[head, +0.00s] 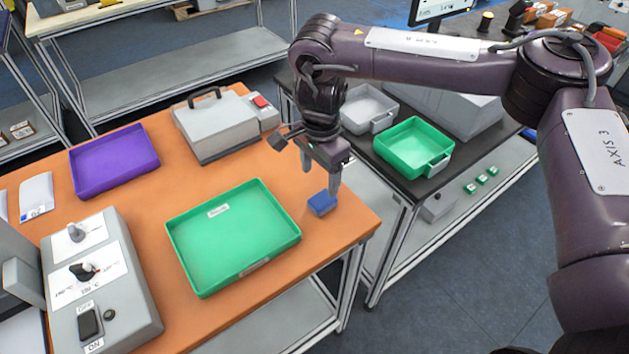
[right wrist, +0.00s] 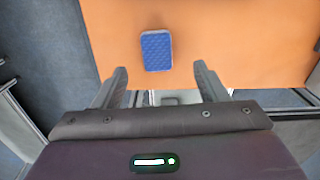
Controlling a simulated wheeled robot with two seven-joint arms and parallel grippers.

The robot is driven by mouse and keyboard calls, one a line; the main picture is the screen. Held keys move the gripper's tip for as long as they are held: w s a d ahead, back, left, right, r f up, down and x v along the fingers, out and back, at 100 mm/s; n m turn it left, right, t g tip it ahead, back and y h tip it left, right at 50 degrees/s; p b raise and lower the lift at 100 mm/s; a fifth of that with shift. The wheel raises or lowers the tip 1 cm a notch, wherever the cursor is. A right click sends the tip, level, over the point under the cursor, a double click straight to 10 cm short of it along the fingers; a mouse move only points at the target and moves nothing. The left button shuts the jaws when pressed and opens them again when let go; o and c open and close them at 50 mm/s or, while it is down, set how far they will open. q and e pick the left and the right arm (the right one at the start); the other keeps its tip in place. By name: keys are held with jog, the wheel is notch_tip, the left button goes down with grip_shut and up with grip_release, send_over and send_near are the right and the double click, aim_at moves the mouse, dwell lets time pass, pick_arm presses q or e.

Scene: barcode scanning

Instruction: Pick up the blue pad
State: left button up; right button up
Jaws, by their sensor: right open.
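The blue pad (head: 322,203) lies on the orange table (head: 345,228) near its right corner, to the right of the large green tray. In the right wrist view the blue pad (right wrist: 157,50) lies flat, a little beyond the fingertips and between their lines. My right gripper (head: 322,180) points down just above the pad in the head view. In the right wrist view the right gripper (right wrist: 160,80) has its two fingers wide apart with nothing between them. My left gripper is not in view.
The large green tray (head: 176,245) is close to the left of the pad. A purple tray (head: 76,172), a grey case (head: 215,128) and a grey control box (head: 135,318) are also on the table. A dark table (head: 385,178) with a small green bin (head: 428,172) stands at the right.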

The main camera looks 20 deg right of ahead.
aim_at(321, 199)
jog(key=shift+w, duration=0.3)
jog(key=shift+d+f, duration=0.1)
jog(key=shift+f, duration=0.2)
jog(key=f+p, duration=0.1)
jog(key=s+f+p, duration=0.1)
jog(key=f, duration=0.1)
jog(key=shift+s+f+p, duration=0.2)
jog(key=shift+f+p, duration=0.1)
notch_tip(321, 199, down, 2)
jog(key=shift+w+f, duration=0.15)
jog(key=shift+f, duration=0.45)
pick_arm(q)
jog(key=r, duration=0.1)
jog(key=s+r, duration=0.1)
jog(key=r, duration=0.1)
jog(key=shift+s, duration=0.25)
pick_arm(e)
jog(key=c, duration=1.1)
